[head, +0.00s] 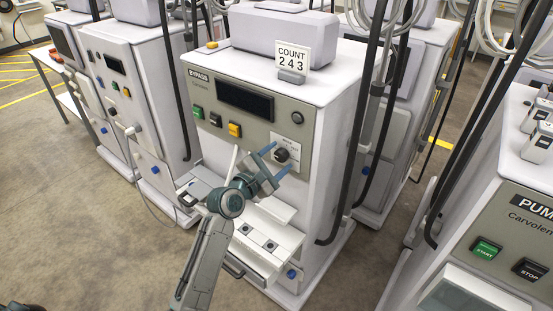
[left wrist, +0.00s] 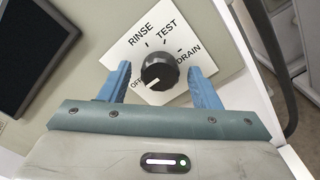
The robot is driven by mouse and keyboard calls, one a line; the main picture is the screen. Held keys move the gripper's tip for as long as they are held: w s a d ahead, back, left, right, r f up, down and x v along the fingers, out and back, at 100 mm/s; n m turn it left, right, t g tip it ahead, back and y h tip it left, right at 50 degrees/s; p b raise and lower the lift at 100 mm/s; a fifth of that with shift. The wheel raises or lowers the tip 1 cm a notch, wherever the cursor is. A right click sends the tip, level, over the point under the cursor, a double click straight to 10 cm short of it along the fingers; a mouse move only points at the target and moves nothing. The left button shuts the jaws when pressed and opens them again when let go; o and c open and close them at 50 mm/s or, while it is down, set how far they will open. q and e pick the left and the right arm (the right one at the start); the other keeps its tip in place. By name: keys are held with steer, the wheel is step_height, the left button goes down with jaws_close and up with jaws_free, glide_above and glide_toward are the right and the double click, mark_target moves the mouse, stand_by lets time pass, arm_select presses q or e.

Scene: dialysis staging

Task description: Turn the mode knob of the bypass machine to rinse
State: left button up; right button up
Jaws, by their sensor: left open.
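The bypass machine (head: 216,75) stands in the middle of the head view, with a "BYPASS" label on its front. Its black mode knob (head: 281,155) sits at the right of the panel. In the left wrist view the knob (left wrist: 160,70) is on a white plate marked OFF, RINSE, TEST and DRAIN. Its white mark points down-left, towards OFF. My left gripper (head: 275,161) is open in front of the knob. In the left wrist view its blue fingers (left wrist: 160,80) stand on either side of the knob, with gaps showing. My right gripper is not in view.
Green, dark and yellow buttons (head: 235,129) and a dark screen (head: 245,100) are left of the knob. A "COUNT 243" sign (head: 292,62) stands on top. A machine labelled PUMP (head: 480,215) is at the right; other machines stand left and behind.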

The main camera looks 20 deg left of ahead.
arm_select(q)
steer(key=c, duration=1)
